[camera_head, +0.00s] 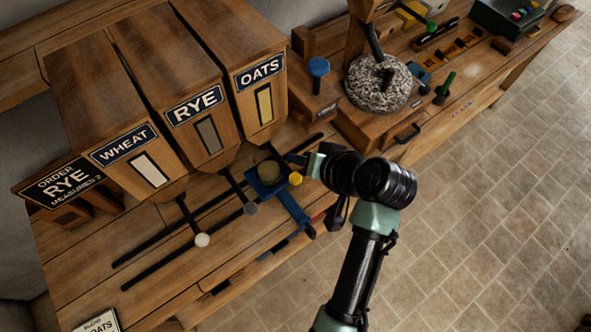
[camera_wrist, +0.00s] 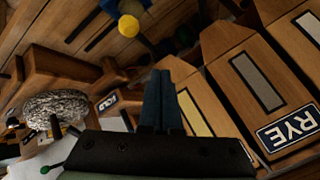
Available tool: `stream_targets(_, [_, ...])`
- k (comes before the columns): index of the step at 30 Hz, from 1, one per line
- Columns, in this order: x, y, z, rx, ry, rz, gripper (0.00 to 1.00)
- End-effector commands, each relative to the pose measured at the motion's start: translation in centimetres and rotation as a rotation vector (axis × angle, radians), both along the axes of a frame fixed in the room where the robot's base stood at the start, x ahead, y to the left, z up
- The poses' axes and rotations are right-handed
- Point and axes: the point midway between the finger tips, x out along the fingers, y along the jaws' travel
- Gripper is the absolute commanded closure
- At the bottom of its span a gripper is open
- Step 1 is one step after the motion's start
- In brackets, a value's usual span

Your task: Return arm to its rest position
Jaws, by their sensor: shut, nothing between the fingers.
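My arm (camera_head: 357,265), black with pale green joints, reaches up from the bottom of the head view to the workbench. My gripper (camera_head: 297,159) is at its end, just right of the oats bin and above the bench. In the wrist view my gripper's dark fingers (camera_wrist: 160,88) are together, with nothing between them. A blue scoop-like holder (camera_head: 292,208) with a round tan top lies just below the gripper in the head view. Whether the fingertips touch anything there I cannot tell.
Wooden bins marked WHEAT (camera_head: 100,110), RYE (camera_head: 175,85) and OATS (camera_head: 238,60) stand at the left. A yellow knob (camera_head: 295,179) is close to my gripper. A speckled millstone (camera_head: 378,83) sits to the right. The tiled floor (camera_head: 500,200) at right is clear.

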Motion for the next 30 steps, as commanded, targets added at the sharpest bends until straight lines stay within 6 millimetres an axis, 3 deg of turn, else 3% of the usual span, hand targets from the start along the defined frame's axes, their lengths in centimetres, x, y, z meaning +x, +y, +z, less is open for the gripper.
stream_targets(23, [0.6, -0.1, 0.3, -0.013, -0.025, -0.006, 1.00])
stream_targets(26, [3.5, -0.7, 2.9, -0.083, -0.159, -0.050, 1.00])
stream_targets(29, [6.9, -1.3, 8.4, -0.175, -0.382, -0.122, 1.00])
stream_targets(30, [8.0, -1.5, 11.2, -0.208, -0.485, -0.156, 1.00])
